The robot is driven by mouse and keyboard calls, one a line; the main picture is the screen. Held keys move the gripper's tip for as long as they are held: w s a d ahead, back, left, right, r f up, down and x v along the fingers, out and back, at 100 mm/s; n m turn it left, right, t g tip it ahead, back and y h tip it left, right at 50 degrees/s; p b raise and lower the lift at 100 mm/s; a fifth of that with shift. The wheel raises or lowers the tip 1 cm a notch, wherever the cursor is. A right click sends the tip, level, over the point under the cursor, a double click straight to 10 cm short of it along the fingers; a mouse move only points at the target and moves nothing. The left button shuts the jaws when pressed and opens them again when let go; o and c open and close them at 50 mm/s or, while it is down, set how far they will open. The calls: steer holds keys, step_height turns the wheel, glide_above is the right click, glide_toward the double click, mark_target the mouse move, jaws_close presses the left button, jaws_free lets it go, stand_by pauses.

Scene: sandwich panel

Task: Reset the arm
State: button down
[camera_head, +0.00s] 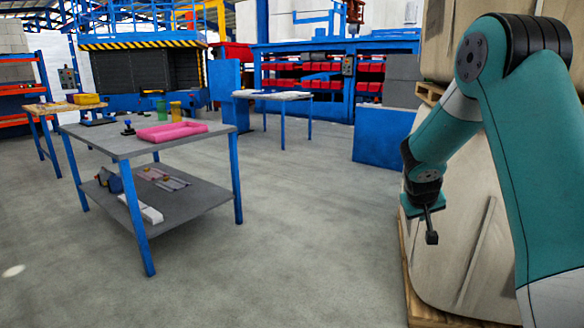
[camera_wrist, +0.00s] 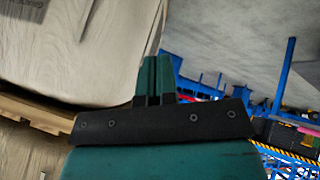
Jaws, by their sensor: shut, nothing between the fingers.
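My teal arm (camera_head: 500,140) stands at the right of the head view, bent at a high joint with its forearm hanging down to the left. My gripper (camera_head: 431,236) is at its lower end, pointing down above the floor, beside large pale wrapped stacks. In the wrist view the two teal fingers (camera_wrist: 155,82) stand together and hold nothing. No object touches the gripper in either view.
Pale wrapped stacks (camera_head: 476,245) on a wooden pallet (camera_head: 428,314) stand close behind the arm. A grey table (camera_head: 110,138) with a pink tray (camera_head: 172,132) stands at the left. Open floor (camera_head: 320,240) lies between.

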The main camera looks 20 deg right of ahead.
steer(key=s+a+r+n+y, duration=0.1)
steer(key=s+a+y, duration=0.1)
steer(key=s+a, duration=0.5)
steer(key=s+a+r+n+g+y, duration=0.1)
steer(key=s+a+n+y, duration=0.15)
steer(key=a, duration=0.85)
steer(key=s+a+r+n+y, duration=0.1)
steer(key=s+a+y, duration=0.1)
steer(key=s+a, duration=0.55)
steer(key=s+a+f+n+g+y+b, duration=0.25)
steer(key=s+a+f+b, duration=0.25)
steer(key=a+f+b, duration=0.45)
steer(key=s+a+f+n+g+y+b, duration=0.15)
steer(key=s+a+f+n+b, duration=0.45)
steer(key=b, duration=0.6)
step_height(320, 180, up, 41)
steer(key=w+a+m+p, duration=0.1)
steer(key=p, duration=3.8)
steer(key=shift+w+f+m+t, duration=0.15)
steer(key=shift+f+m+t, duration=0.05)
steer(key=shift+m+t, duration=0.2)
